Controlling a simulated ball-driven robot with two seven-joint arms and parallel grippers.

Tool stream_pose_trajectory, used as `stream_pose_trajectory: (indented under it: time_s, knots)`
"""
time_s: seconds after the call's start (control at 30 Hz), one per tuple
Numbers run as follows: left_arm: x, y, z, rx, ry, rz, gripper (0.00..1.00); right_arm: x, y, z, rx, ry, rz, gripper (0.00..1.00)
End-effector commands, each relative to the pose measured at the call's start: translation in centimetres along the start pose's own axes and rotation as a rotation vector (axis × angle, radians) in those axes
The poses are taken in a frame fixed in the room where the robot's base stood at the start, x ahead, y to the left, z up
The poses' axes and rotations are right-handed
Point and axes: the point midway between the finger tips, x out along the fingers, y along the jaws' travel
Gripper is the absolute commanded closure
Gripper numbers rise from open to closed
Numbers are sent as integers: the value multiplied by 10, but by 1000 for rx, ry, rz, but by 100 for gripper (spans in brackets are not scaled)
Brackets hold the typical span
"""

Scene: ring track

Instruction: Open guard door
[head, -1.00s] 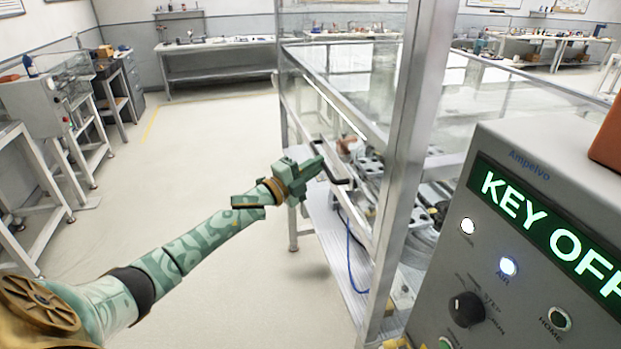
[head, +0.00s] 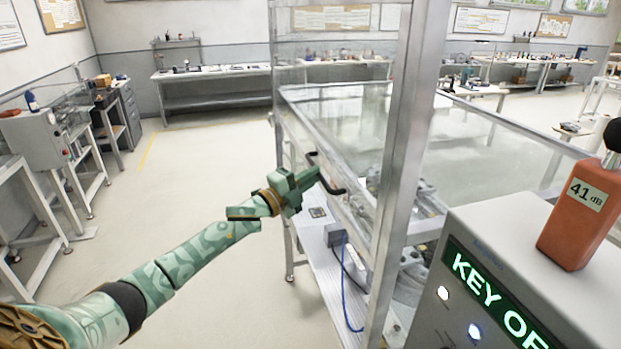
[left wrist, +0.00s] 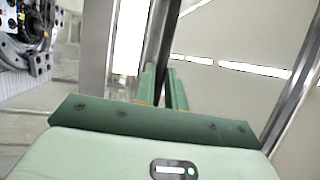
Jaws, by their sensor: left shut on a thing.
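The guard door is a clear panel (head: 335,75) in a metal frame on the side of the machine. Its dark bar handle (head: 329,186) sticks out low on that side. My left gripper (head: 312,178) is at the handle, its fingers shut on it. In the left wrist view, the green fingers (left wrist: 163,90) close around the dark handle bar (left wrist: 166,48), with the pale metal frame beside it. The fingers hide part of the handle. My right gripper is in neither view.
A metal post (head: 402,150) stands right of the handle. A grey control box (head: 500,235) with a "KEY OFF" display is at front right, an orange 41 dB meter (head: 578,215) on top. A blue cable (head: 347,285) hangs below. The floor left is clear.

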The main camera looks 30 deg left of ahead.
Motion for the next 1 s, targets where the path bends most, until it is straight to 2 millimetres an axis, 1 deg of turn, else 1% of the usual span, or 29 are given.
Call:
stream_pose_trajectory:
  time_s: [0.03,0.07,0.1,0.13,0.43,0.57,0.67,0.9,1.0]
  knots:
    - [0,-1,0,1,-1,-2,100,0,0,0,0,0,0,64]
    - [0,-1,0,1,-1,-1,85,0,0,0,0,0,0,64]
    - [0,-1,0,1,-1,-1,74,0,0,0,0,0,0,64]
    - [0,-1,0,1,-1,-1,66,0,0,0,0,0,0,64]
    - [-1,0,0,0,-1,0,66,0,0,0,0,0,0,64]
    - [-13,2,1,0,-1,3,66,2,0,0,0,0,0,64]
    - [-32,3,0,1,0,4,66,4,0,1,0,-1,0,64]
    - [-94,5,0,-2,0,6,66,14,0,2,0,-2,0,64]
    - [-117,3,0,-1,-1,5,66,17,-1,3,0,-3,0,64]
